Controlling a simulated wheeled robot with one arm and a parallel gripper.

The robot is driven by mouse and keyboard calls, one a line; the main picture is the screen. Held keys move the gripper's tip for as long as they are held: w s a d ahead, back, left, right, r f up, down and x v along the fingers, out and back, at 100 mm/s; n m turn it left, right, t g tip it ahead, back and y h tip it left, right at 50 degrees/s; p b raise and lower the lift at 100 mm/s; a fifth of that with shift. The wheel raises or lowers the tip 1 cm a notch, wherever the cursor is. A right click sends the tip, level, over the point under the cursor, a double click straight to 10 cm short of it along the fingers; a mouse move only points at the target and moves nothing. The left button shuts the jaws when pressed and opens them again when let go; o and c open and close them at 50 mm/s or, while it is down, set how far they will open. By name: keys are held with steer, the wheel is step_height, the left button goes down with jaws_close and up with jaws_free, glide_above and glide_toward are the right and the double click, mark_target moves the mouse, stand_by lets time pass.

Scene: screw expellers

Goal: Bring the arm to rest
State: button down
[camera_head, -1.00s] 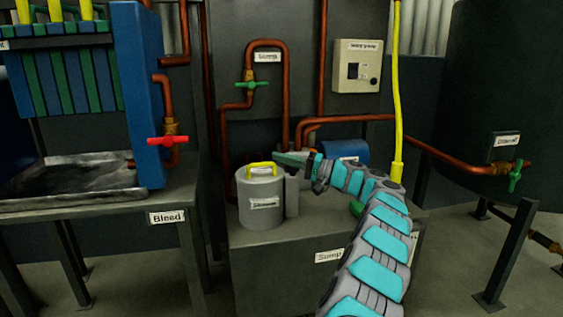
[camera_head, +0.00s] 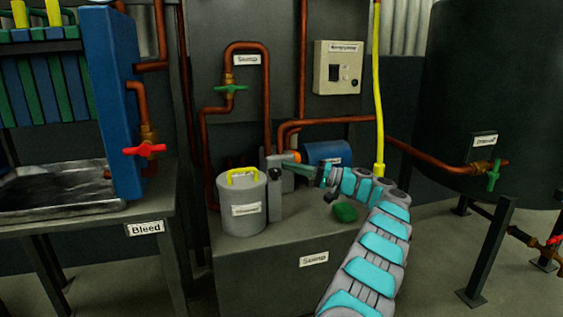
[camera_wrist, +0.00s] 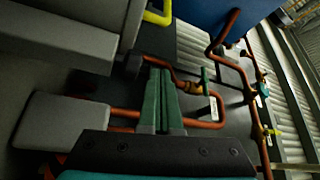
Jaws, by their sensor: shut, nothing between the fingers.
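My gripper (camera_head: 289,167) is at the end of my teal and grey arm, above the grey bench labelled Sump (camera_head: 275,272). Its green fingers point left and lie together, with nothing between them. In the wrist view the two fingers (camera_wrist: 159,98) lie side by side. In the head view the gripper is to the right of a grey lidded canister (camera_head: 240,212) with a yellow handle, apart from that handle. It overlaps the small grey block behind it in the picture; I cannot tell the gap.
A blue motor (camera_head: 327,153) and a green lump (camera_head: 345,212) are by the arm. Copper pipes (camera_head: 266,110) with a green valve (camera_head: 231,88) rise behind. A bench at left bears a tray (camera_head: 60,190) and a red valve (camera_head: 145,150). A dark tank (camera_head: 490,70) stands at right.

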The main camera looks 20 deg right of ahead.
steer(key=s+a+r+g+p, duration=0.2)
steer(key=s+a+r+g, duration=0.15)
steer(key=a, duration=0.65)
steer(key=s+a+r+g+p, duration=0.25)
steer(key=s+a+r, duration=0.25)
steer(key=a, duration=0.4)
steer(key=s+a+n+g+h+p, duration=0.1)
steer(key=s+a+g+h, duration=0.1)
steer(key=s+a, duration=0.45)
steer(key=s+a+n+g+h+p, duration=0.15)
steer(key=s+a, duration=0.25)
steer(key=s, duration=0.5)
steer(key=s+d+f+g+h+p, duration=0.1)
steer(key=s+f+h, duration=0.2)
steer(key=s, duration=0.6)
steer(key=s+f+g+h+p, duration=0.1)
steer(key=s+f+g+h, duration=0.15)
steer(key=s, duration=0.55)
steer(key=s+d+f+h+p, duration=0.1)
steer(key=s+d+f+h, duration=0.2)
steer(key=s+d, duration=0.4)
steer(key=s+d+f+t+h+p, duration=0.1)
steer(key=s+d+f+h, duration=0.2)
steer(key=s+d+h, duration=0.2)
steer(key=s+d, duration=0.3)
steer(key=s, duration=0.3)
steer(key=shift+d+f, duration=0.15)
steer(key=shift+f, duration=0.25)
